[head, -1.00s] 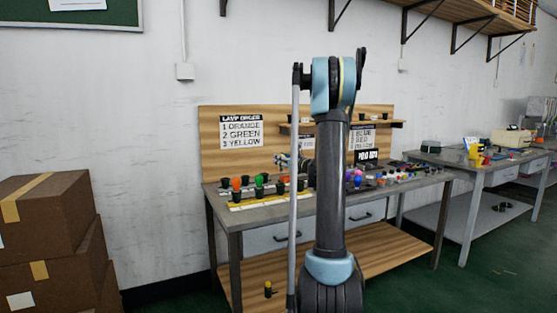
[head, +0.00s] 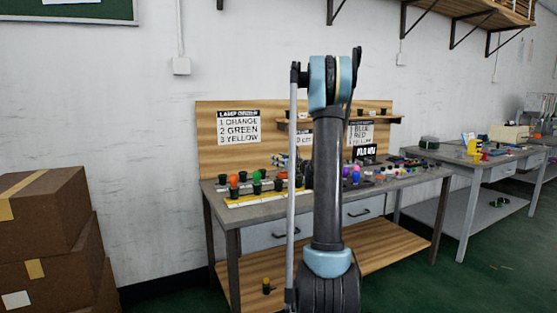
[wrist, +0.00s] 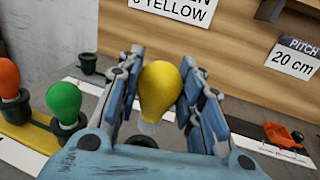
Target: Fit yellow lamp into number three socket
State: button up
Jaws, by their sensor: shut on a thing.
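In the wrist view my gripper (wrist: 161,72) is shut on the yellow lamp (wrist: 160,95), held bulb up between the blue finger pads. A dark socket (wrist: 142,142) shows partly below the lamp; I cannot tell whether the lamp's base touches it. The green lamp (wrist: 64,101) and the orange lamp (wrist: 9,78) stand to the left in dark sockets on a yellow strip (wrist: 36,135). In the head view, the lamp order sign (head: 239,126) lists orange, green, yellow for 1, 2, 3. My arm partly hides the gripper there.
An empty dark socket (wrist: 89,64) stands behind the row. A red-orange part (wrist: 283,135) lies at the right. A wooden back panel with a pitch sign (wrist: 294,55) rises behind the bench (head: 221,210). Cardboard boxes (head: 45,220) stand on the left.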

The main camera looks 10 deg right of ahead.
aim_at(280, 171)
jog(key=shift+f, duration=1.55)
jog(key=shift+f, duration=1.25)
dwell(0.6)
jog(key=o, duration=1)
jog(key=shift+s, duration=0.15)
jog(key=v, duration=1.1)
jog(key=shift+s+d, duration=0.3)
